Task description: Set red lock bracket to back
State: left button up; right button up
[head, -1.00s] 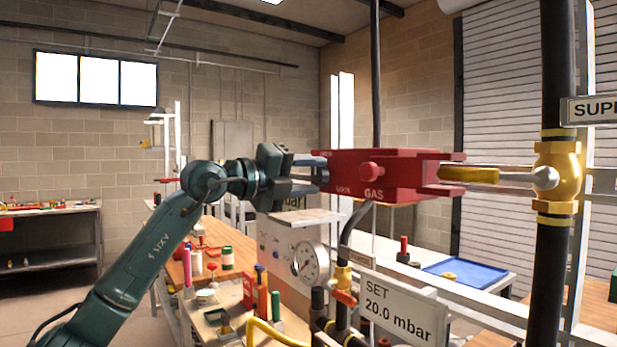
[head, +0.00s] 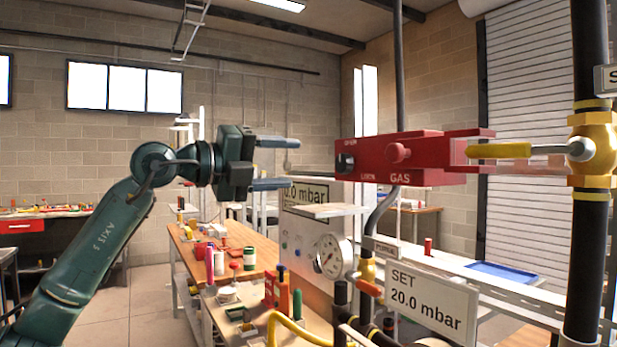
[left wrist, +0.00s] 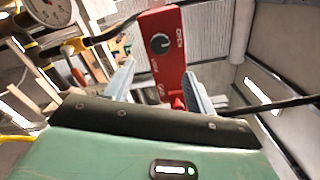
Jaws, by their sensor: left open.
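The red lock bracket (head: 432,158), marked OPEN, LOCK and GAS, is level at the right of centre in the head view. It has a round red knob (head: 398,153) on its side and a dark dial (head: 346,163) at its left end. A yellow valve lever (head: 500,151) reaches its forked right end. My left gripper (head: 288,163) is open and empty, left of the bracket and apart from it. In the left wrist view the bracket (left wrist: 160,45) with its dial shows beyond the two spread fingers. My right gripper is not in view.
A brass valve (head: 590,150) sits on a black vertical pipe at right. Below are a gauge (head: 334,257), a "SET 20.0 mbar" sign (head: 428,305) and a yellow hose (head: 290,330). A wooden bench (head: 250,262) with tools stands behind. Space around my left gripper looks free.

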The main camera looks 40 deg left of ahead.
aim_at(434, 152)
jog(key=k+j, duration=0.3)
jog(key=k, duration=0.15)
jog(key=k+j, duration=0.25)
jog(key=k, duration=0.2)
